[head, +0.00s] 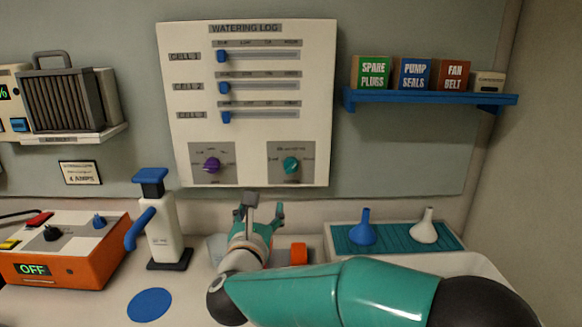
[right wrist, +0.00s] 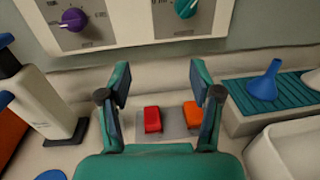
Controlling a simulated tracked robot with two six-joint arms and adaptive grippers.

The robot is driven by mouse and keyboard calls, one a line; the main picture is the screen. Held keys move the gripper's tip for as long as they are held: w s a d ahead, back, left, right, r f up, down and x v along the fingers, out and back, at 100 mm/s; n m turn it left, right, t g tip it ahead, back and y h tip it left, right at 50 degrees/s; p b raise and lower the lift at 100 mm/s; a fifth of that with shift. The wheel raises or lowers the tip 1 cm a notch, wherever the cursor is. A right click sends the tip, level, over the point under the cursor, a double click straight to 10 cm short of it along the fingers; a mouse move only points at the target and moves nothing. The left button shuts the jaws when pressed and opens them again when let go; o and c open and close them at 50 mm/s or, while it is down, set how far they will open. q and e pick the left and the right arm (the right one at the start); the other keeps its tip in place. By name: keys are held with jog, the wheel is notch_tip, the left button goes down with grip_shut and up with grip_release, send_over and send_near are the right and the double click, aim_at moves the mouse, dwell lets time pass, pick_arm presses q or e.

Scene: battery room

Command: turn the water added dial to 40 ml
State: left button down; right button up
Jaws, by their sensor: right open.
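A white watering log panel (head: 252,130) hangs on the wall with two dials at its bottom. The purple dial (head: 211,165) is at left and the teal dial (head: 291,165) at right; their small labels are too blurred to read surely. Both dials also show at the top of the right wrist view, purple (right wrist: 74,19) and teal (right wrist: 187,8). My right gripper (head: 265,211) is open and empty, below the panel and apart from both dials. In the right wrist view its fingers (right wrist: 160,80) stand wide apart. My left gripper is not in view.
A white bottle with blue handle (head: 160,230) stands left of my right gripper. Red (right wrist: 152,119) and orange (right wrist: 193,114) blocks lie below it. A teal tray (head: 395,236) with funnels is at right. An orange charger (head: 65,270) is at left. A blue shelf (head: 430,97) holds boxes.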

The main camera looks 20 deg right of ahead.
jog(key=s+d+r+y+p, duration=0.1)
jog(key=s+d, duration=0.1)
jog(key=s, duration=0.1)
jog(key=p, duration=0.7)
send_near(291, 169)
jog(key=shift+m+h, duration=0.3)
jog(key=x, duration=0.9)
jog(key=shift+w+f, duration=0.1)
jog(key=shift+w, duration=0.2)
